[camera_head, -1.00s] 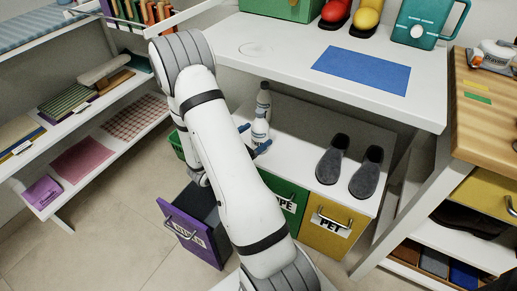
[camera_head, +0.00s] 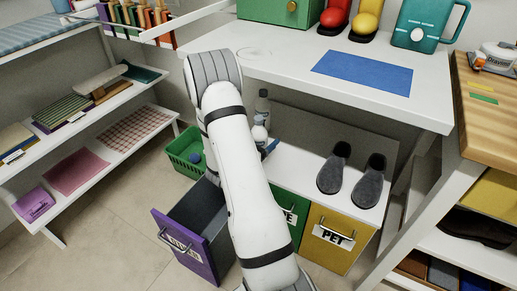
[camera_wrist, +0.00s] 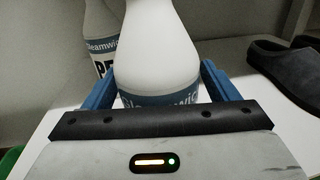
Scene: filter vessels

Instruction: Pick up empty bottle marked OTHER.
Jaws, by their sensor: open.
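A white bottle (camera_wrist: 157,45) with a blue band reading partly "Gleamwi…" stands upright between the blue fingers of my gripper (camera_wrist: 158,78) in the wrist view. The fingers are open, one on each side of it; I cannot tell whether they touch it. The lower part of its label is hidden by my gripper body, so no OTHER mark is legible. A second white bottle (camera_wrist: 98,38) stands behind to the left, with "P…" in dark letters partly showing. In the head view the near bottle (camera_head: 260,133) is partly behind my arm and the far bottle (camera_head: 262,106) is behind it.
Grey slippers (camera_head: 352,172) lie right of the bottles on the white cabinet top. A purple drawer (camera_head: 180,248) stands open below left, beside a green basket (camera_head: 187,150). Yellow PET drawer (camera_head: 335,240) is shut.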

